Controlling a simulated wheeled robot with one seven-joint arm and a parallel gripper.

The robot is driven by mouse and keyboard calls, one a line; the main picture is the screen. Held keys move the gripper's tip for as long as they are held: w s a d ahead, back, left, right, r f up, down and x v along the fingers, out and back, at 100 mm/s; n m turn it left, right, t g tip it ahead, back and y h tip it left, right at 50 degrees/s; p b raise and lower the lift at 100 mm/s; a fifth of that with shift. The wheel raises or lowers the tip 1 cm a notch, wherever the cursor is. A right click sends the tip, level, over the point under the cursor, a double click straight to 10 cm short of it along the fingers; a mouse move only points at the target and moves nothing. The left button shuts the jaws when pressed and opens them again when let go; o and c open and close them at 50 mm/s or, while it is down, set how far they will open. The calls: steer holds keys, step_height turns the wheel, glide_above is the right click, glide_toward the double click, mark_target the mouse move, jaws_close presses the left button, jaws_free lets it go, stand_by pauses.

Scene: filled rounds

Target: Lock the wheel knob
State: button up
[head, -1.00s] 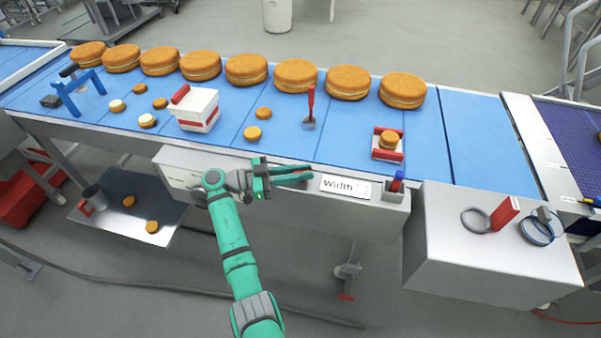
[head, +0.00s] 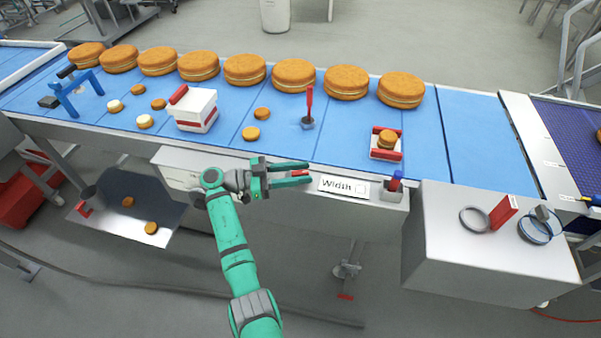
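My gripper (head: 308,173) is level with the front of the conveyor, left of the "Width" label (head: 343,186). Its two green fingers point right and stand apart, one above the other. A small red part (head: 300,173) shows between the fingertips on the conveyor's front edge; it may be a knob, and the fingers partly cover it. I cannot tell whether they touch it. Lower down, under the conveyor, is a grey wheel-like fitting (head: 347,270) with a red piece (head: 345,297) below it. I cannot tell which of these is the wheel knob.
Large filled rounds stand in a row along the back of the blue belt (head: 470,140). A white box (head: 196,112) and a red-handled tool (head: 309,105) are on the belt. A grey cabinet (head: 490,260) with rings stands at right. The floor below the arm is open.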

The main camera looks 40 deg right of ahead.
steer(key=v, duration=1)
steer(key=shift+w+a+f, duration=0.1)
steer(key=shift+a, duration=0.15)
